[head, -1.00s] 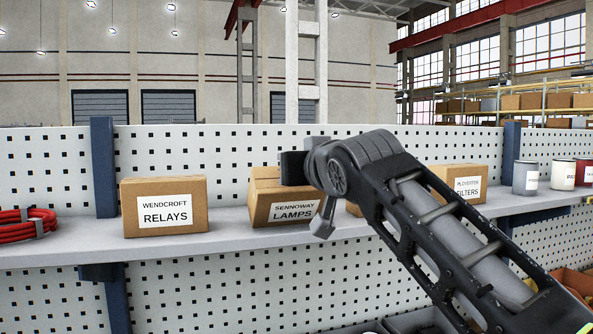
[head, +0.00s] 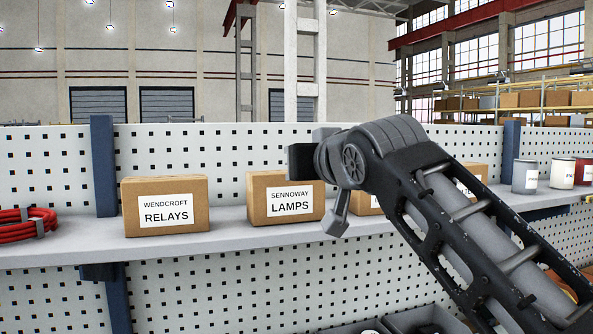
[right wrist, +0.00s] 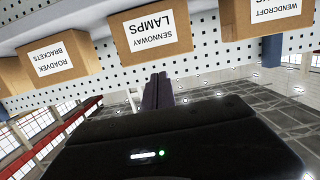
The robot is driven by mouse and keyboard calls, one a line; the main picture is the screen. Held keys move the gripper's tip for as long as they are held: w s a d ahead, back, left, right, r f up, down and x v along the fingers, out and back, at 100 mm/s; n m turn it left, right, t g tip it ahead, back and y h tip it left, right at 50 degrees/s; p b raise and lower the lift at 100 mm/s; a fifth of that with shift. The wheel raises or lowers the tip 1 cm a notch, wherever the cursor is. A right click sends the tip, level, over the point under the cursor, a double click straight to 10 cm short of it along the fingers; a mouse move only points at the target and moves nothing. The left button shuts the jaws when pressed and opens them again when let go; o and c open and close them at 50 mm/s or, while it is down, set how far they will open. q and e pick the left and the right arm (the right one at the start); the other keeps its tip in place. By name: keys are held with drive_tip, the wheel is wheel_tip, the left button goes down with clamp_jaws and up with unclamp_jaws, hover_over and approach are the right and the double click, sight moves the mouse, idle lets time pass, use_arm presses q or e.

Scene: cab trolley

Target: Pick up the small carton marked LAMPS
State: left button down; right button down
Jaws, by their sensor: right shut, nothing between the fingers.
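The small carton marked LAMPS (head: 258,212) is a brown box with a white label. It stands upright on the grey shelf (head: 60,253), between the RELAYS carton and my right arm. In the right wrist view, the LAMPS carton (right wrist: 124,42) shows upside down at the top. My right gripper (right wrist: 158,80) has its dark fingers shut and empty, and they appear just below that carton's edge in the picture. In the head view my right wrist is just right of the carton, and the fingertips cannot be made out. My left gripper is not in view.
The RELAYS carton (head: 165,234) stands to the left, and red cable coils (head: 28,225) lie farther left. A BRACKETS carton (right wrist: 20,75) shows in the wrist view. Cans (head: 525,177) stand at the far right. A pegboard (head: 220,150) rises behind the shelf.

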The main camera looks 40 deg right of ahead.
drive_tip(key=f+b+v, duration=0.1)
drive_tip(key=v, duration=0.7)
drive_tip(key=shift+b, duration=0.35)
drive_tip(key=shift+s, duration=0.1)
